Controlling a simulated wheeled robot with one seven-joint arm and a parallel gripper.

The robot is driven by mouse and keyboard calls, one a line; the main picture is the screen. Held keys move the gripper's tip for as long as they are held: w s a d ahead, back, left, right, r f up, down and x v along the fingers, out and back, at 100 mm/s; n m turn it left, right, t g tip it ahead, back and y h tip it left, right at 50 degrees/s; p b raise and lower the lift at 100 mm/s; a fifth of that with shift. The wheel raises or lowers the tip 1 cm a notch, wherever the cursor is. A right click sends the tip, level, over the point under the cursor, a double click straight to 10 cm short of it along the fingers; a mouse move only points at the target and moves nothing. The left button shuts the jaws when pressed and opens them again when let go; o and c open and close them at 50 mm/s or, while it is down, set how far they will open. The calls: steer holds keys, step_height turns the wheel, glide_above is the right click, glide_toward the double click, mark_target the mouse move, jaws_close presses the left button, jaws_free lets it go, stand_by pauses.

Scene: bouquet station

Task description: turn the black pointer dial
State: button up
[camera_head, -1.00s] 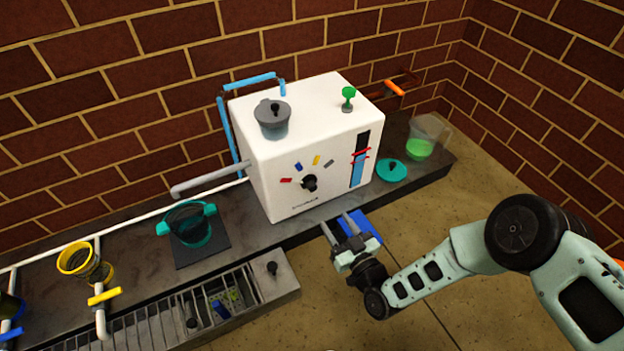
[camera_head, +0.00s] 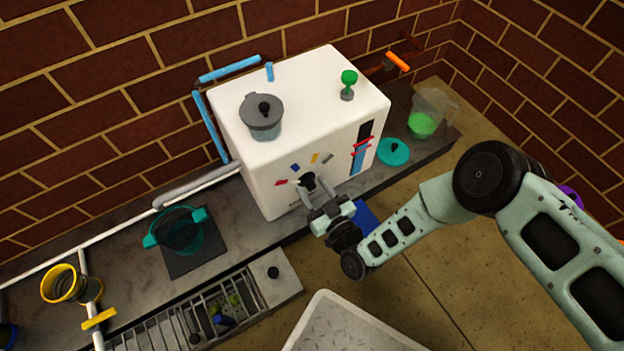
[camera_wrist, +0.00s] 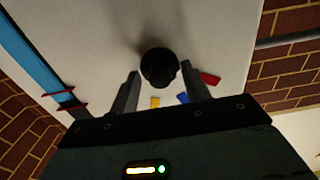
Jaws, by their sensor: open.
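The black pointer dial (camera_head: 308,182) is on the front face of the white box (camera_head: 262,180), below an arc of coloured marks. In the wrist view the dial (camera_wrist: 159,67) shows as a round black knob just beyond the fingertips, roughly midway between them. My gripper (camera_head: 318,194) is open and close in front of the dial, with a finger on each side. In the wrist view my gripper (camera_wrist: 164,83) holds nothing. I cannot tell if a finger touches the dial. The dial's pointer direction is not clear.
A grey lidded pot (camera_head: 264,125) and a green knob (camera_head: 348,80) are on the box top. A blue level gauge with red markers (camera_head: 360,155) is right of the dial. A teal pot (camera_head: 182,232) stands left on the counter, and a jug of green liquid (camera_head: 424,122) right.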

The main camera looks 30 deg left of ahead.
steer(key=shift+c, duration=0.4)
steer(key=c, duration=0.9)
